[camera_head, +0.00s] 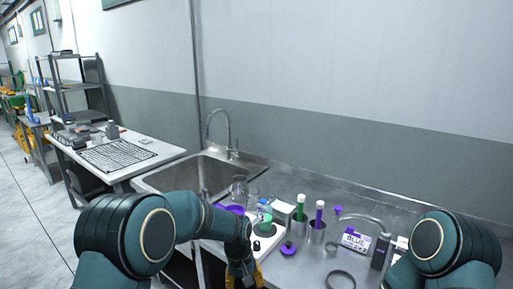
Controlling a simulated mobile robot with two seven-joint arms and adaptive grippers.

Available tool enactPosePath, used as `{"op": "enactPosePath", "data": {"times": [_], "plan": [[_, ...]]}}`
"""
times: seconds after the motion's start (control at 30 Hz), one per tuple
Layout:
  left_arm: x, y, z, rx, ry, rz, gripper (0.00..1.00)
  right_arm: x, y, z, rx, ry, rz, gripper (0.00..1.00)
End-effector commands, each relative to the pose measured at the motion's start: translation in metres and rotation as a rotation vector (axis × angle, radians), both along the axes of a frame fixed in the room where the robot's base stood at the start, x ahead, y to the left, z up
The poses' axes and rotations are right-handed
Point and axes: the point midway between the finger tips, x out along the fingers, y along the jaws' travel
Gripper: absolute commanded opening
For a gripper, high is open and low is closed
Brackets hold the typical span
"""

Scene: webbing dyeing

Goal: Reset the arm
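My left arm comes in from the left and bends down at the counter's front edge. Its gripper (243,274) hangs low at the bottom of the picture, and its fingers are too dark and small to tell whether they are open or shut. My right arm (440,245) shows only as a dark green joint at the lower right. The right gripper is out of the picture.
A steel counter (310,262) holds a glass flask (238,190), a beaker of green liquid (264,225), two metal cups (316,233) with green and purple sticks, a purple-topped item (288,248), a labelled box (355,240) and a dark ring (341,280). A sink (170,180) lies left.

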Motion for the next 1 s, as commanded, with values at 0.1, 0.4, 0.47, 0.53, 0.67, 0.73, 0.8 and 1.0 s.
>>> {"op": "enactPosePath", "data": {"times": [0.1,0.4,0.47,0.53,0.67,0.73,0.8,1.0], "plan": [[-0.029,0.017,-0.048,-0.056,0.004,-0.007,0.56,-0.001,0.0,0.0,0.0,0.001,0.0,0.47],[-0.148,0.053,-0.143,-0.198,-0.06,0.007,0.56,-0.001,0.0,0.0,0.0,0.001,0.0,0.47],[-0.172,0.058,-0.151,-0.213,-0.079,0.014,0.56,-0.001,0.0,0.0,0.0,0.001,0.0,0.47],[-0.196,0.061,-0.155,-0.226,-0.1,0.021,0.56,-0.001,0.0,0.0,0.0,0.001,0.0,0.47],[-0.226,0.066,-0.156,-0.235,-0.129,0.03,0.56,-0.001,0.0,0.0,0.0,0.001,0.0,0.47],[-0.235,0.067,-0.156,-0.235,-0.139,0.032,0.56,-0.001,0.0,0.0,0.0,0.001,0.0,0.47],[-0.238,0.068,-0.156,-0.236,-0.146,0.034,0.56,-0.001,0.0,0.0,0.0,0.001,0.0,0.47],[-0.239,0.068,-0.156,-0.235,-0.147,0.033,0.56,-0.001,0.0,0.0,0.0,0.001,0.0,0.47]]}}
